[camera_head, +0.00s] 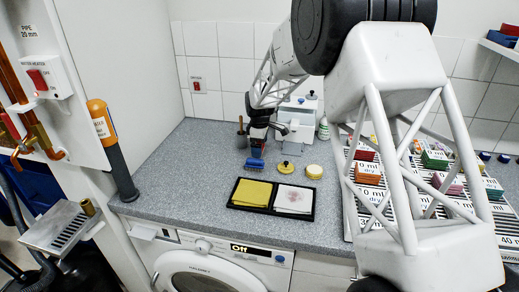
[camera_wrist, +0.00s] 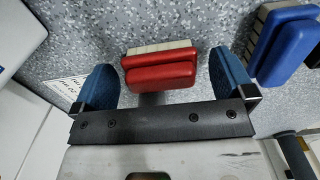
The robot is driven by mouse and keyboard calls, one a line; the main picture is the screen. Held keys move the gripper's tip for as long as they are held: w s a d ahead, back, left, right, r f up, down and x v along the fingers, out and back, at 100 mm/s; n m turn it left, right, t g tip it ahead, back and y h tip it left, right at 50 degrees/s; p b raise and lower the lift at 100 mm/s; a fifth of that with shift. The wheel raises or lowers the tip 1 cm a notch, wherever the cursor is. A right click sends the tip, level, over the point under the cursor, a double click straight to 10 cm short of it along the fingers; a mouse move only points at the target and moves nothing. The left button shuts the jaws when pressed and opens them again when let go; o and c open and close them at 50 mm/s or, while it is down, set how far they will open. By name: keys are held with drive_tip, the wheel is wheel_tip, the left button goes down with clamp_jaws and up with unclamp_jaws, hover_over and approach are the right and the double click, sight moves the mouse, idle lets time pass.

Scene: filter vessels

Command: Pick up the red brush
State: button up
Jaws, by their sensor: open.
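The red brush (camera_wrist: 160,74) with pale bristles shows in the wrist view, lying on its side on the speckled counter. My gripper (camera_wrist: 163,82) is open, with one blue fingertip on each side of the brush. Gaps show between the brush's ends and both fingers, so nothing is held. I cannot tell how far above the counter the fingertips are. In the head view my gripper (camera_head: 258,142) is low over the back of the counter, and it largely hides the red brush there.
A blue brush (camera_wrist: 283,45) lies close to the right finger; it also shows in the head view (camera_head: 255,164). A black tray (camera_head: 271,211) with yellow and white cloths lies in front. Counter space at left is clear.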

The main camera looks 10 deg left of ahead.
idle(0.4)
drive_tip(key=c, duration=1)
drive_tip(key=shift+r, duration=0.15)
drive_tip(key=shift+r, duration=4.85)
